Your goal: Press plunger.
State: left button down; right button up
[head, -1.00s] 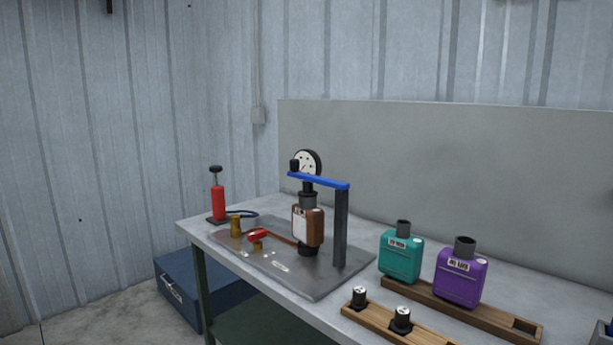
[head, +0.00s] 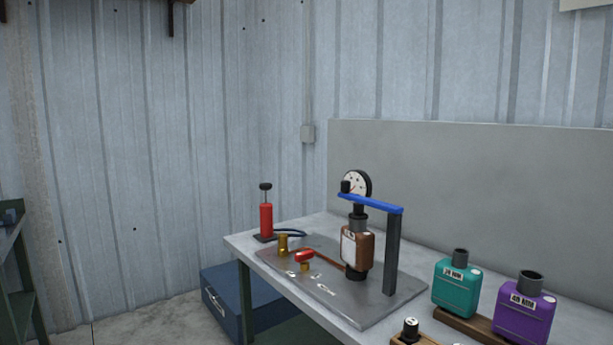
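The plunger is the black knob on a thin rod (head: 265,187) at the top of a red hand pump (head: 266,219). The pump stands upright on a dark base at the table's far left corner, and the knob sits raised above the red body. A dark blue hose (head: 291,232) runs from the pump toward the metal plate. A brown muffler (head: 357,249) stands on the plate under a blue clamp bar (head: 370,203), with a round white gauge (head: 357,184) above it. Neither of my grippers shows in the head view.
A red-handled valve (head: 304,256) and a brass fitting (head: 283,244) sit on the metal plate (head: 350,304). Teal (head: 455,287) and purple (head: 524,311) mufflers stand in a wooden rack at the right. A blue toolbox (head: 228,302) is on the floor beside the table. A grey panel (head: 450,180) stands behind.

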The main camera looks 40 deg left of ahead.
aim_at(266, 186)
jog(key=j+z, duration=0.5)
jog(key=j, duration=0.25)
jog(key=j+z, duration=0.15)
jog(key=j, duration=0.35)
jog(key=k+j+z, duration=0.1)
jog(key=j, duration=0.4)
jog(key=j+z, duration=0.15)
jog(key=j, duration=0.4)
jog(key=k+j, duration=0.1)
jog(key=j, duration=0.4)
jog(key=k+j, duration=0.1)
jog(key=j, duration=0.35)
jog(key=k+j, duration=0.1)
jog(key=j, duration=0.4)
jog(key=k+j, duration=0.1)
jog(key=j, duration=0.4)
jog(key=j+z, duration=0.1)
jog(key=j, duration=0.35)
jog(key=k+j, duration=0.2)
jog(key=j, duration=0.3)
